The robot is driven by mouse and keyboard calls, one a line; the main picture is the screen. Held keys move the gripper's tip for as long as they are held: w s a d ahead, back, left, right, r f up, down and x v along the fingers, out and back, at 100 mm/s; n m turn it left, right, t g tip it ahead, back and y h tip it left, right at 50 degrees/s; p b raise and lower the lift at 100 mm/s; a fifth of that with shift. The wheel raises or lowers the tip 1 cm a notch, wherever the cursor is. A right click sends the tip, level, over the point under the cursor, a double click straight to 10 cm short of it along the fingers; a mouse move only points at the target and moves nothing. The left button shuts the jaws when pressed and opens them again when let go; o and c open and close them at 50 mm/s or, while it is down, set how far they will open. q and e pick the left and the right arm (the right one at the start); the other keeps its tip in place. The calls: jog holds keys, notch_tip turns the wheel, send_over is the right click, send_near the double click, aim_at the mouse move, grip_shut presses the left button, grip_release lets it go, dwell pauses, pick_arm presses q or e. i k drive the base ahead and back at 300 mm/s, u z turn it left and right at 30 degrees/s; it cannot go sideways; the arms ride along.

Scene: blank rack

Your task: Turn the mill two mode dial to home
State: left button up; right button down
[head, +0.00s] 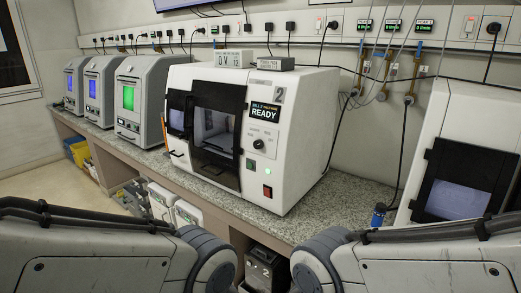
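Mill two (290,190) is the large white machine on the counter in the middle, with a "2" label near its top. Its display (264,112) reads "READY". The small dark mode dial (258,144) is below the display on the front panel. Small labels surround the dial, but they and its pointer are too small to read. Mill two's dark-framed door (215,135) is left of the dial. My two arms show at the bottom left and right. Neither gripper is in view, and nothing of mine touches the dial.
A green light (241,171) and a red switch (267,191) are below the dial. Another large machine (445,150) stands at the right, beside a small blue item (378,215). Bare granite counter (335,205) lies between the large machines.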

aim_at(258, 144)
jog(key=k, duration=0.55)
jog(key=u, duration=0.2)
jog(key=i, duration=1.05)
jog(key=u, duration=0.85)
